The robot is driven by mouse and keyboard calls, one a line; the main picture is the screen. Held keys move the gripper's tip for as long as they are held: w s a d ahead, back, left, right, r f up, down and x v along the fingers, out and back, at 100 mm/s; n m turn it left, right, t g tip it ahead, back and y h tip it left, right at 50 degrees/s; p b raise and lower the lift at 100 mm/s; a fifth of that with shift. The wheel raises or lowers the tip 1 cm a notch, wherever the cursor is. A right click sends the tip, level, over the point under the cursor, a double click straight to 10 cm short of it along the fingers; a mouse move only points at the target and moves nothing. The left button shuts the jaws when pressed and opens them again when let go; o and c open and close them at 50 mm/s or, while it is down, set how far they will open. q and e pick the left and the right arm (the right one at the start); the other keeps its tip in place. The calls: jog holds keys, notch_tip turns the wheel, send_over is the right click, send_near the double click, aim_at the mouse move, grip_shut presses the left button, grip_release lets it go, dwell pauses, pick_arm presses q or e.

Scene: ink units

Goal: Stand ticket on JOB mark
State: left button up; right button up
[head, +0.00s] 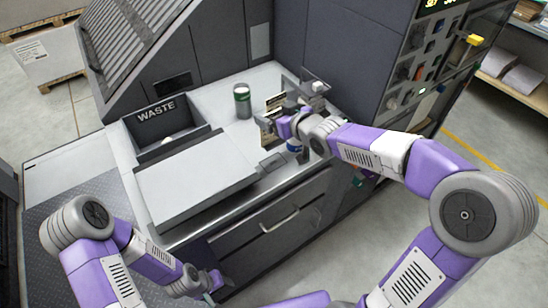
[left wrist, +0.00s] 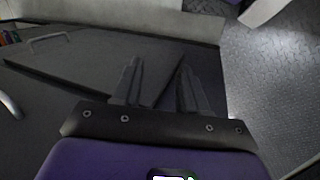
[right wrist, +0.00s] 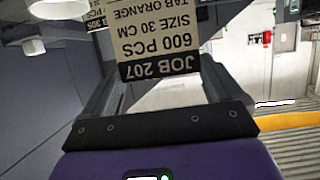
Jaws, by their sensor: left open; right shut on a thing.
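My right gripper (head: 268,122) is shut on the ticket over the back right of the counter. In the right wrist view the cream ticket (right wrist: 160,40) stands out from between the fingers. Its print appears upside down there: JOB 207, 600 PCS, SIZE 30 CM, TAB ORANGE. Part of a second printed card (right wrist: 95,20) shows behind it. I cannot make out a JOB mark in the head view. My left gripper (head: 218,283) is low in front of the cabinet. It is open and empty, as the left wrist view (left wrist: 160,85) shows.
A dark WASTE bin (head: 190,137) stands at the counter's left. A dark green container with a pale band (head: 242,101) stands near the ticket. A wide grey flat-topped box (head: 195,185) fills the front left. A blue and white object (head: 294,146) is beside my right gripper.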

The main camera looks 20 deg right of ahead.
jog(key=b, duration=0.2)
send_over(274, 138)
jog(key=s, duration=0.1)
notch_tip(274, 138, down, 4)
jog(key=shift+s+d+f, duration=0.1)
jog(key=shift+d+f, duration=0.05)
notch_tip(274, 138, down, 5)
jog(key=shift+f+b, duration=0.15)
jog(key=shift+b, duration=1.05)
jog(key=shift+f, duration=0.1)
jog(key=o, duration=1)
